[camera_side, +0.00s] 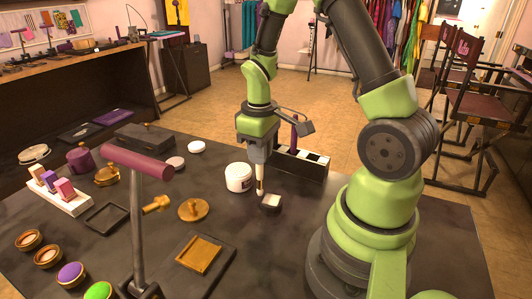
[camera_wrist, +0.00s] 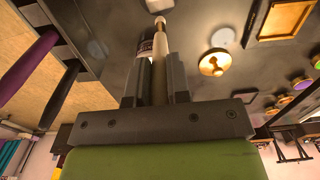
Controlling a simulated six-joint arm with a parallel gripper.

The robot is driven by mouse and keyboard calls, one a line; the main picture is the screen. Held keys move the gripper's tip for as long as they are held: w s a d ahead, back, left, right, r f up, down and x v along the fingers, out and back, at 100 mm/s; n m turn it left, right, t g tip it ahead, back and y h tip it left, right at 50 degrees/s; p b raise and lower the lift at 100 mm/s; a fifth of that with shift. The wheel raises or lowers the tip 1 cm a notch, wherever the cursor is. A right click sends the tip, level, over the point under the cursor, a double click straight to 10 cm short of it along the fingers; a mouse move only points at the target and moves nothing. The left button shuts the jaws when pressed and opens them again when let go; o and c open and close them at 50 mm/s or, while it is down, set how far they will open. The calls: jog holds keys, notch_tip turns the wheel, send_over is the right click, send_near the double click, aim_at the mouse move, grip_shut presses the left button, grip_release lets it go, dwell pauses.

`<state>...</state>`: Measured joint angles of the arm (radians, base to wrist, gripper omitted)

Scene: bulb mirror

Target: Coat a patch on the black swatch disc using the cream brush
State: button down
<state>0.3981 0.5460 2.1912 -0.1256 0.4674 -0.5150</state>
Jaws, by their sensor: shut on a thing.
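My gripper (camera_side: 260,168) points straight down and is shut on the cream brush (camera_side: 260,187). In the wrist view the gripper (camera_wrist: 159,80) has the brush's pale handle (camera_wrist: 160,62) between its two fingers, with the tip pointing away from the camera. In the side view the brush tip is just above or beside a small block with a pale top (camera_side: 271,200); I cannot tell whether they touch. A white jar (camera_side: 239,178) stands close to the left of the gripper. I cannot pick out a black swatch disc for certain against the dark table.
A striped holder (camera_side: 302,165) with an upright purple handle (camera_side: 294,131) stands behind the gripper. A mauve-topped stand (camera_side: 138,162) rises in front at left. A gold knobbed disc (camera_side: 193,210), a wooden-framed tray (camera_side: 199,254) and several small pots lie left. Table right of the block is clear.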

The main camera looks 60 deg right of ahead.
jog(key=shift+s+f, duration=0.7)
jog(key=shift+s, duration=2.1)
jog(key=shift+w, duration=2.5)
jog(key=r, duration=0.5)
jog(key=shift+w, duration=0.4)
jog(key=shift+s+a+r, duration=0.1)
jog(key=shift+r, duration=2.3)
